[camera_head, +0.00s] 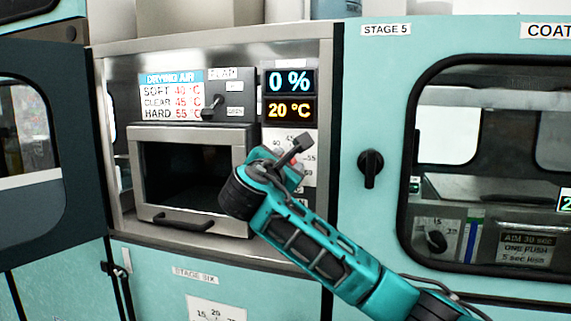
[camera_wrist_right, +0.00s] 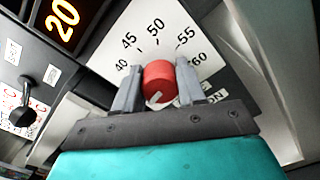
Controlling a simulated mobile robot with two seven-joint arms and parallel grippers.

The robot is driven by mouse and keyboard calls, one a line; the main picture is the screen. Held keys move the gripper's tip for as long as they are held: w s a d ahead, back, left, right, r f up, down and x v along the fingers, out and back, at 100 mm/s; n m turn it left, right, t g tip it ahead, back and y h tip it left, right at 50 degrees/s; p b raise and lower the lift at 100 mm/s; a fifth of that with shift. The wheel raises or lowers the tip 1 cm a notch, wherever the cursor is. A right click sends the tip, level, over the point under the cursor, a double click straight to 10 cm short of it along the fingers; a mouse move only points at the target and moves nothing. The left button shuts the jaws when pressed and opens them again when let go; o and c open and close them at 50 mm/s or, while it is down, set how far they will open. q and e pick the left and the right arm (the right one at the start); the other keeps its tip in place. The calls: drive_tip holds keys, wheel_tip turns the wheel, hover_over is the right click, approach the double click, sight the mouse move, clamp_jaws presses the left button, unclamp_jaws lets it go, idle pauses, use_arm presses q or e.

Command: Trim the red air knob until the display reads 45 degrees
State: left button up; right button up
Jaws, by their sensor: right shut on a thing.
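The red air knob (camera_wrist_right: 158,78) sits on a white dial plate (camera_wrist_right: 185,28) printed 40, 45, 50, 55 and 60. A pale mark shows on its near face. My right gripper (camera_wrist_right: 160,88) has a grey finger on each side of the knob and is shut on it. In the head view my right arm covers most of the knob and part of the dial plate (camera_head: 309,172). The temperature display (camera_head: 289,110) reads 20 °C in orange; the display above it (camera_head: 290,81) reads 0 %. My left gripper is not in view.
A drying air card (camera_head: 172,97) lists soft 40, clear 45 and hard 55 °C. A flap lever (camera_head: 212,107) is beside it. Below is a dark oven-like chamber with a steel frame (camera_head: 150,214). A black handle (camera_head: 370,168) is on the teal cabinet to the right.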

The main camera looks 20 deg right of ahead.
drive_tip(key=m, duration=0.4)
drive_tip(key=shift+m, duration=0.4)
drive_tip(key=m+b, duration=0.1)
drive_tip(key=m, duration=0.4)
drive_tip(key=shift+d+f, duration=0.1)
drive_tip(key=m+b, duration=0.1)
drive_tip(key=m, duration=0.2)
drive_tip(key=m+b, duration=0.1)
drive_tip(key=m, duration=0.1)
drive_tip(key=shift+f+m, duration=0.2)
drive_tip(key=shift+m, duration=0.2)
drive_tip(key=m+b, duration=0.1)
drive_tip(key=m, duration=0.3)
drive_tip(key=shift+f, duration=0.1)
drive_tip(key=shift+f+m, duration=0.1)
drive_tip(key=shift+m, duration=0.2)
drive_tip(key=o, duration=1.1)
drive_tip(key=shift+s+r, duration=0.1)
drive_tip(key=shift+r, duration=0.1)
drive_tip(key=shift+c, duration=0.2)
